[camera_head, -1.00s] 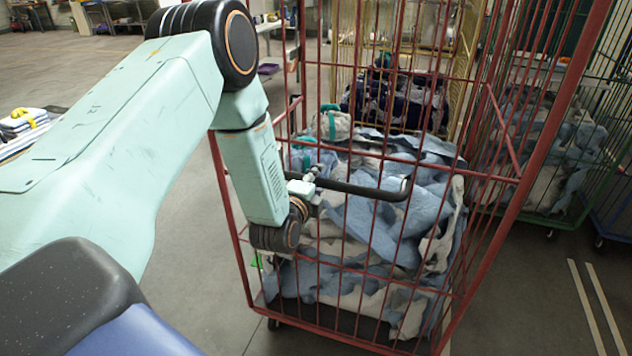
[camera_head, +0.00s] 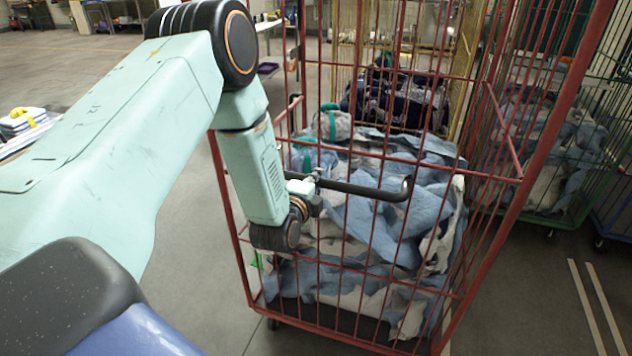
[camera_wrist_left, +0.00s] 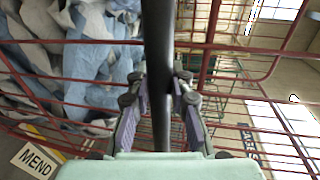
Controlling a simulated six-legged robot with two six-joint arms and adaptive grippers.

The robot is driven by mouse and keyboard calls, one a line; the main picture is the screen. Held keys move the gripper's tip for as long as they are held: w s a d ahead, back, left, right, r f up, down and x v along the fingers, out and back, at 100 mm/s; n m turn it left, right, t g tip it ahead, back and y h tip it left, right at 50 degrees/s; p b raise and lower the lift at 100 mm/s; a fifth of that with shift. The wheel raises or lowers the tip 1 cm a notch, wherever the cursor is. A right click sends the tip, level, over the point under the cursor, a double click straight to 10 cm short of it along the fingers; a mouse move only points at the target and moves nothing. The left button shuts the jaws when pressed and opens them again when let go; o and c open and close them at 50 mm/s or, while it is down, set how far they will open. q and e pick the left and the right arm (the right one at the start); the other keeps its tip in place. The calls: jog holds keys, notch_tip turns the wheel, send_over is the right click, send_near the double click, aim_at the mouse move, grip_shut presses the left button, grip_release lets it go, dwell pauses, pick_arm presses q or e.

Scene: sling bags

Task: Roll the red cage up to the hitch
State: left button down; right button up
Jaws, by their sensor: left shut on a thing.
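The red cage (camera_head: 452,172) stands in front of me, a tall wire roll cage on castors, loaded with blue and whitish cloth (camera_head: 385,215). A black handle bar (camera_head: 362,189) runs across its near side; it also shows upright in the left wrist view (camera_wrist_left: 157,50). My left gripper (camera_head: 312,182) is shut on this bar. In the left wrist view its two fingers (camera_wrist_left: 160,105) sit on either side of the bar. My right gripper is out of view. I cannot make out the hitch in either view.
A yellow cage (camera_head: 345,45) with dark cloth stands behind the red one. A green cage (camera_head: 600,150) with cloth stands at the right. Pale floor stripes (camera_head: 590,305) lie at lower right. Open floor lies to the left. A "MEND" sign (camera_wrist_left: 36,160) shows in the wrist view.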

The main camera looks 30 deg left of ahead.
pick_arm(q)
jog(key=shift+w+r, duration=0.2)
jog(key=shift+w, duration=0.3)
jog(key=shift+x, duration=1)
jog(key=c, duration=1.7)
grip_release()
jog(key=o, duration=0.5)
jog(key=shift+s+d+r, duration=0.1)
jog(key=shift+s+r, duration=0.05)
jog(key=shift+s, duration=0.25)
jog(key=shift+w+f, duration=0.2)
jog(key=v, duration=1.2)
